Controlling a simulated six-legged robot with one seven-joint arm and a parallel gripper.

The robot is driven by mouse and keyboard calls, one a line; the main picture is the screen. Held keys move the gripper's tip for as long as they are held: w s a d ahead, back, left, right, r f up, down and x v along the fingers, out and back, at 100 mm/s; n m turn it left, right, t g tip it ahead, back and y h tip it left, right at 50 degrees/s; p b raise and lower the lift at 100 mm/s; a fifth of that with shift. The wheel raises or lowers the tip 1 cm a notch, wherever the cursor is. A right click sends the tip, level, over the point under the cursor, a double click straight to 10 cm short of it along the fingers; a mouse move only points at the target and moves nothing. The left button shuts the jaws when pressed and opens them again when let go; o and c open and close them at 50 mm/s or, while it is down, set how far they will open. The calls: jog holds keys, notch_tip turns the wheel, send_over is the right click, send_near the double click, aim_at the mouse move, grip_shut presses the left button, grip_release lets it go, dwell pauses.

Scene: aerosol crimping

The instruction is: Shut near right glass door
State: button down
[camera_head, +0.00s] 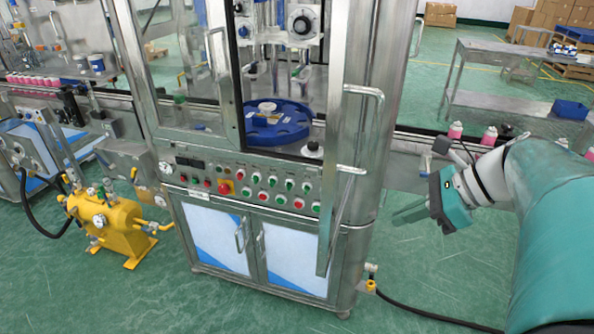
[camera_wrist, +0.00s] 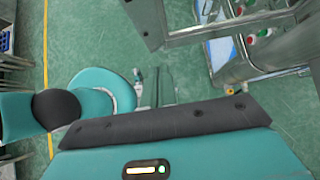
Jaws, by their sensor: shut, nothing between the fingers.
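The near right glass door (camera_head: 338,190) stands swung open toward me, seen nearly edge-on as a tall metal frame with a bar handle (camera_head: 378,105) on its right side. The machine's right front opening (camera_head: 285,75) is uncovered to its left. My gripper (camera_head: 398,218) is to the right of the door, near its lower part, pointing left. Its fingers are shut and empty, with a visible gap between them and the door frame. In the wrist view, a metal frame that appears to be the door (camera_wrist: 150,22) crosses the top, beyond my gripper body.
The control panel (camera_head: 250,188) and lower cabinet (camera_head: 290,262) are below the opening. The left glass door (camera_head: 180,65) looks shut. A black hose (camera_head: 430,313) lies on otherwise clear green floor.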

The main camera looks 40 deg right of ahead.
aim_at(333, 231)
jog(key=shift+w+a+f, duration=0.95)
jog(key=shift+w+f, duration=0.05)
jog(key=shift+w, duration=0.35)
jog(key=shift+w+a+f, duration=0.9)
jog(key=shift+w+f, duration=0.1)
jog(key=shift+w, duration=0.3)
jog(key=shift+w+a+f, duration=0.95)
jog(key=shift+w+f, duration=0.05)
jog(key=shift+w, duration=0.35)
jog(key=shift+w+a, duration=0.1)
